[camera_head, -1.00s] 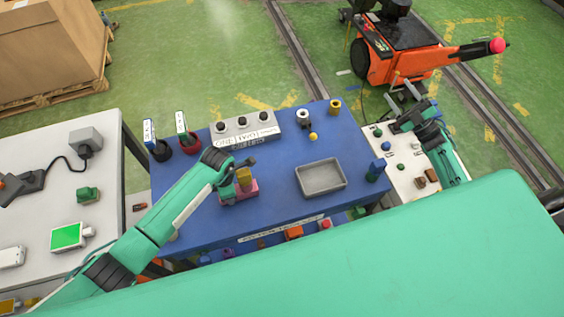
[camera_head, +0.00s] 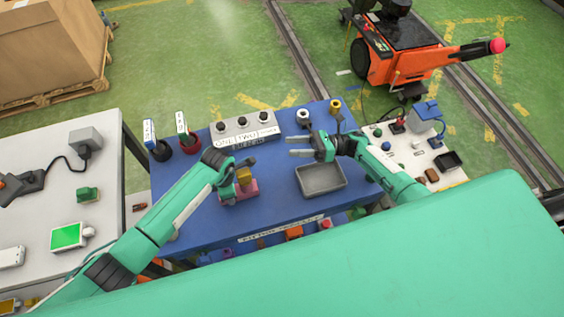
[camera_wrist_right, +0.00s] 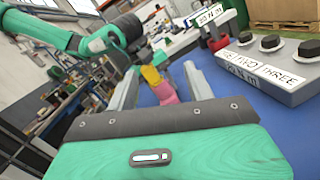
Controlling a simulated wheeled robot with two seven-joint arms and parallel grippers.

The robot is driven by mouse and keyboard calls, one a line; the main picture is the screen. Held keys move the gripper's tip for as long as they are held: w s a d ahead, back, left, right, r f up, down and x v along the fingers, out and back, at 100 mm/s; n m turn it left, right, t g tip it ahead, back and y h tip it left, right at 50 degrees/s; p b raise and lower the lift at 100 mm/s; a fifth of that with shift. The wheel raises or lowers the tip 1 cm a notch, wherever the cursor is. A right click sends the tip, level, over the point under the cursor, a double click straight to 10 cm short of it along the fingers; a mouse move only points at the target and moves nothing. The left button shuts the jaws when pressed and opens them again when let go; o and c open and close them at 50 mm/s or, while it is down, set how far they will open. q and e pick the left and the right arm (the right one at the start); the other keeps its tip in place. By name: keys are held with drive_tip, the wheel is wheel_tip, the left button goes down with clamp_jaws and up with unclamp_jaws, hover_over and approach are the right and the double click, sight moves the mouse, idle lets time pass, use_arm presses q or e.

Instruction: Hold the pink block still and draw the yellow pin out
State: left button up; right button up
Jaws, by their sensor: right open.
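The pink block (camera_head: 249,189) sits on the blue table left of its middle, with the yellow pin (camera_head: 243,175) upright in its top. Both also show in the right wrist view, the block (camera_wrist_right: 165,92) and the pin (camera_wrist_right: 151,75), framed between the right fingers. My left gripper (camera_head: 240,166) is right at the block and pin; its fingers are too small and partly hidden to tell how they are set. My right gripper (camera_head: 298,146) is open and empty above the table, right of the block, its fingers pointing left toward it.
A grey tray (camera_head: 322,190) lies just below my right gripper. A labelled box with several black knobs (camera_head: 240,137) stands at the table's back. A white ring-shaped part (camera_head: 303,115) and a yellow spool (camera_head: 336,105) stand behind the right gripper. Blue surface is clear between block and tray.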

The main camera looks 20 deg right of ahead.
sight(243, 174)
drive_tip(key=s+a+f+n+g, duration=0.1)
drive_tip(key=a+n, duration=0.1)
drive_tip(key=a, duration=0.4)
drive_tip(key=s+a+n+g, duration=0.1)
drive_tip(key=a+n, duration=0.1)
drive_tip(key=a, duration=0.3)
drive_tip(key=s+a+f+n+g+h, duration=0.1)
drive_tip(key=a+n, duration=0.1)
drive_tip(key=a, duration=0.4)
drive_tip(key=shift+a+f+n+g, duration=0.3)
drive_tip(key=shift+f+g, duration=0.05)
drive_tip(key=shift+g, duration=0.05)
drive_tip(key=shift+c, duration=0.2)
clamp_jaws()
